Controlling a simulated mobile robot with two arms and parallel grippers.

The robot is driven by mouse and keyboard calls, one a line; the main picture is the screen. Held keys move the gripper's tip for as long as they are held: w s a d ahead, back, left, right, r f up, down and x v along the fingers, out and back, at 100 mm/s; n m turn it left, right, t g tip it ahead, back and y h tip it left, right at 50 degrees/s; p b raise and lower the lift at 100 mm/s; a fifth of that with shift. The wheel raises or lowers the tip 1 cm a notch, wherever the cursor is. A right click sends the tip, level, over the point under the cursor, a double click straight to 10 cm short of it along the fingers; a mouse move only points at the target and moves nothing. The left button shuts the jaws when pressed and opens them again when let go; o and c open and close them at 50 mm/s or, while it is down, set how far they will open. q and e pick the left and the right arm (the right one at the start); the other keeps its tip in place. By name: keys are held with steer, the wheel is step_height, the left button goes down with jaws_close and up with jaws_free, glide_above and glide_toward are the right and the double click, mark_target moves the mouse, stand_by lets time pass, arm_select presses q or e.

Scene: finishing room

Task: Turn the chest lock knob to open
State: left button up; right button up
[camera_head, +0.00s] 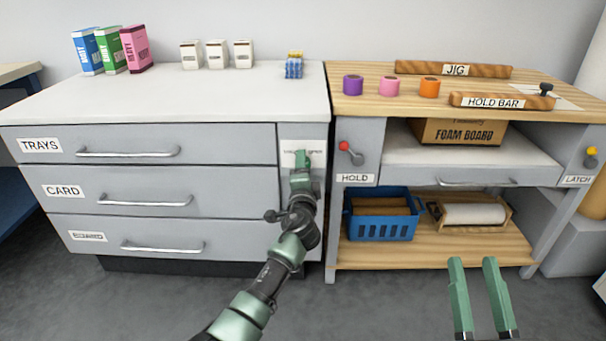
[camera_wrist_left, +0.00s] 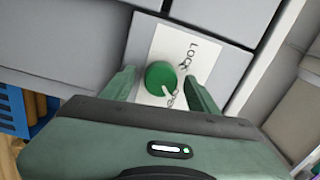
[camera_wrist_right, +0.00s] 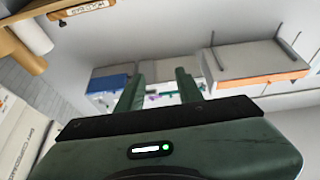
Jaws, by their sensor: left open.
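The green round lock knob (camera_wrist_left: 160,77) shows in the left wrist view on a white label plate (camera_wrist_left: 205,58) that reads LOCK. A second word by its lower edge is partly hidden, and a pale mark shows on that side of the knob. My left gripper (camera_head: 302,158) is at the plate on the chest (camera_head: 225,100), right of the top drawer. Its open fingers stand on either side of the knob; I cannot tell whether they touch it. In the head view the gripper hides the knob. My right gripper (camera_head: 473,262) is open and empty, low at the right.
The chest's drawers, TRAYS, CARD and one lower, are shut. A workbench (camera_head: 350,106) stands right beside the chest, with a red-tipped HOLD lever (camera_head: 350,152) near my left gripper. A blue basket (camera_head: 382,215) sits on its lower shelf. The floor in front is clear.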

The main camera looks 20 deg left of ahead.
arm_select(q)
steer(key=p+v, duration=0.2)
steer(key=v, duration=0.5)
steer(key=shift+s, duration=0.25)
arm_select(e)
step_height(320, 180, down, 10)
steer(key=w+d+g+h, duration=0.1)
steer(key=g+h, duration=0.1)
steer(key=g, duration=0.3)
steer(key=shift+g, duration=0.3)
arm_select(q)
steer(key=shift+d, duration=0.1)
arm_select(e)
steer(key=shift+w, duration=0.1)
